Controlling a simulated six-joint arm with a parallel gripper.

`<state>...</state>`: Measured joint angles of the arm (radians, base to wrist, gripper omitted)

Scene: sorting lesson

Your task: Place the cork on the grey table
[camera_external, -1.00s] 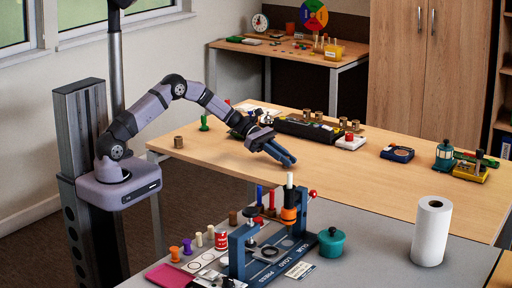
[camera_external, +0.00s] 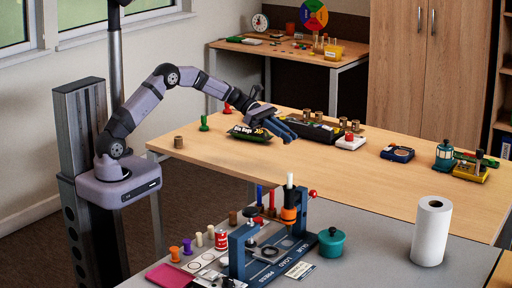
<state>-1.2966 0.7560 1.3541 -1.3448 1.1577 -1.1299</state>
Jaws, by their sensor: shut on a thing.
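My gripper (camera_external: 291,136) is above the wooden table, beside the black tray, with its blue fingers together. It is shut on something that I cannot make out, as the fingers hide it. A small brown cylinder that looks like a cork (camera_external: 179,142) stands at the left end of the wooden table, well away from my gripper. The grey table (camera_external: 375,236) is in the foreground. Another brown cylinder (camera_external: 233,217) stands on it behind the blue press; I cannot tell whether it is cork.
On the grey table are a blue press (camera_external: 238,255), a teal pot (camera_external: 331,243) and a paper roll (camera_external: 431,232). Its surface between pot and roll is clear.

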